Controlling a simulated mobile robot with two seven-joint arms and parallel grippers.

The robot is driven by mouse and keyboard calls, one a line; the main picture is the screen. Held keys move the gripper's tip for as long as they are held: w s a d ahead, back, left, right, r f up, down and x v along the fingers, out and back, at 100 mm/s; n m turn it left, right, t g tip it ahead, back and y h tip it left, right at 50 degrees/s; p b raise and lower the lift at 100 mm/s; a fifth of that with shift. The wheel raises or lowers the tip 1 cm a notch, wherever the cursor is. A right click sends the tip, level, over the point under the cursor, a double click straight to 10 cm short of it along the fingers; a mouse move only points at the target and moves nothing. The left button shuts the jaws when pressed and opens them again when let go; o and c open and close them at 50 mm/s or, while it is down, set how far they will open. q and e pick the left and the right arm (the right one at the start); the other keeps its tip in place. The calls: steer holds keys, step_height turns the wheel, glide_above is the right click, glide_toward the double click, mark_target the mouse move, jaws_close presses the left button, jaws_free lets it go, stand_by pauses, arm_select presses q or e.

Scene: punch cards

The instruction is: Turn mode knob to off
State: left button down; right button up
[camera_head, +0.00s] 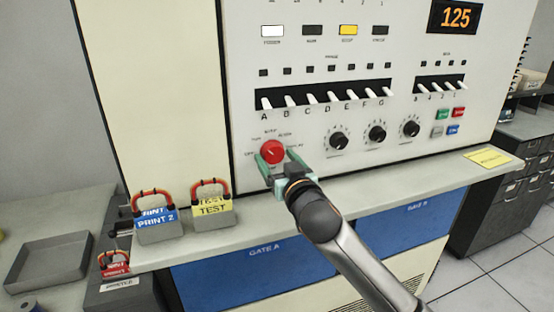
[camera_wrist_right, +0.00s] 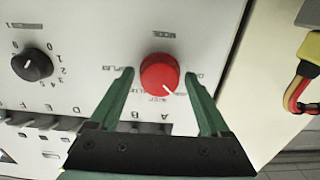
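The red mode knob (camera_head: 271,151) is on the lower left of the cream control panel, with small position labels around it. In the right wrist view the knob (camera_wrist_right: 160,74) has a white pointer line at its lower right. My right gripper (camera_head: 275,156) is at the knob, its green fingers one on each side. In the wrist view the right gripper (camera_wrist_right: 162,78) is open, with a visible gap between each finger and the knob. The label nearest the pointer is too small to read surely. My left gripper is in neither view.
Black dials (camera_head: 339,141) sit right of the knob, below a row of lettered switches (camera_head: 325,97). A narrow ledge (camera_head: 330,191) runs below the panel. It holds a blue-labelled card holder (camera_head: 157,222) and a yellow-labelled one (camera_head: 212,207). A display (camera_head: 455,17) reads 125.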

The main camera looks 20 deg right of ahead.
steer(key=c, duration=1.1)
steer(key=shift+r+n+p, duration=0.15)
steer(key=shift+n+p, duration=0.9)
steer(key=shift+n, duration=0.05)
steer(key=shift+n+p, duration=0.9)
steer(key=shift+n, duration=0.3)
steer(key=n+p, duration=0.2)
steer(key=n, duration=0.2)
steer(key=shift+d, duration=0.1)
steer(key=shift+n+p, duration=0.3)
steer(key=o, duration=1.3)
